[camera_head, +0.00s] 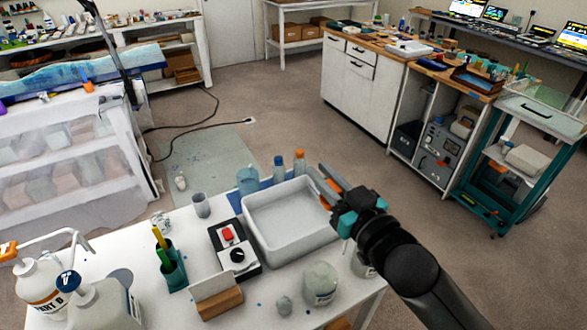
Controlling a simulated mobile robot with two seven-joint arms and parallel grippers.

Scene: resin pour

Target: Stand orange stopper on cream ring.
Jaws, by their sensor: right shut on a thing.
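My right gripper (326,180) reaches in from the lower right, over the right edge of the white tray. It is shut on an orange piece that looks like the orange stopper (327,190); the fingers hide part of it, so its shape is unclear. It is above the table, beside the tray's right wall. I cannot make out the cream ring in this view. My left gripper is not in view.
The white tray (252,214) stands on the white table (124,258). Bottles with blue and orange caps (299,162) stand behind it. A scale with a red button (228,237), a teal pen holder (171,268), jars (320,284) and large bottles (100,305) crowd the table.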

